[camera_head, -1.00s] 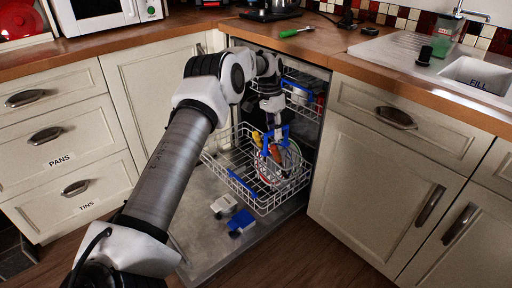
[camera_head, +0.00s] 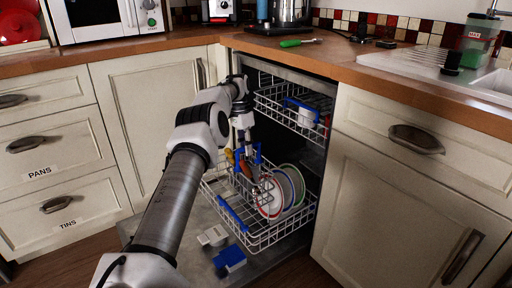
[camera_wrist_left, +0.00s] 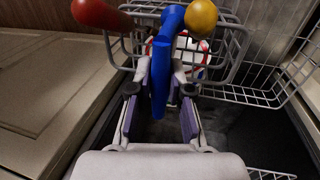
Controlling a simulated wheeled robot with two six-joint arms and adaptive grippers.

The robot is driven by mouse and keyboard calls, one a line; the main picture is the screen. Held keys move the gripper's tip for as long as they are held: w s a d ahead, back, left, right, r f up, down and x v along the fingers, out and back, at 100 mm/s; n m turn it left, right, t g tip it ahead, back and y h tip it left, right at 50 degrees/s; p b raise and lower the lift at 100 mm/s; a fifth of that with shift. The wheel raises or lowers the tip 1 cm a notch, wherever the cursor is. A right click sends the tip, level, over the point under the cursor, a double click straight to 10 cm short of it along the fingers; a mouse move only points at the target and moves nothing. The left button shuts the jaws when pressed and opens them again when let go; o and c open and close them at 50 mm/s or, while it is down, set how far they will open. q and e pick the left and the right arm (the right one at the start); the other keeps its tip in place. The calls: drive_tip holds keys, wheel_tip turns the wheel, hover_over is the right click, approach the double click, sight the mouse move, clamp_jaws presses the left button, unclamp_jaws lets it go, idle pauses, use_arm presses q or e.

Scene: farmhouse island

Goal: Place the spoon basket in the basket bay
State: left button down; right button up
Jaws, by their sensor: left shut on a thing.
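My left gripper (camera_head: 244,140) is shut on the blue handle of the spoon basket. The blue handle (camera_wrist_left: 160,78) stands between the fingers (camera_wrist_left: 163,82) in the left wrist view. The spoon basket (camera_head: 256,162) is at the left back of the dishwasher's lower rack (camera_head: 262,239), left of the plates. Orange and yellow utensil ends stick up beside the handle; a red and a yellow knob show large in the wrist view. The basket's body and base are mostly hidden, so I cannot tell whether it touches the rack floor. I cannot make out the basket bay. My right gripper is not in view.
Several plates (camera_head: 291,187) stand upright in the lower rack. The upper rack (camera_head: 290,113) sits above, partly out. A white piece (camera_head: 212,236) and a blue piece (camera_head: 229,259) lie on the open door. Cabinets flank the dishwasher; the counter is above.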

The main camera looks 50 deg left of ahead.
use_arm(q)
drive_tip(key=a+b+x, duration=0.1)
drive_tip(key=b+x, duration=0.1)
drive_tip(key=x, duration=0.3)
drive_tip(key=a+b+x, duration=0.1)
drive_tip(key=b+x, duration=0.2)
drive_tip(key=x, duration=0.3)
drive_tip(key=a+b+x, duration=0.1)
drive_tip(key=b+x, duration=0.2)
drive_tip(key=x, duration=0.2)
drive_tip(key=shift+a+f, duration=0.15)
drive_tip(key=shift+f, duration=0.55)
drive_tip(key=shift+r, duration=0.1)
drive_tip(key=c, duration=1.1)
unclamp_jaws()
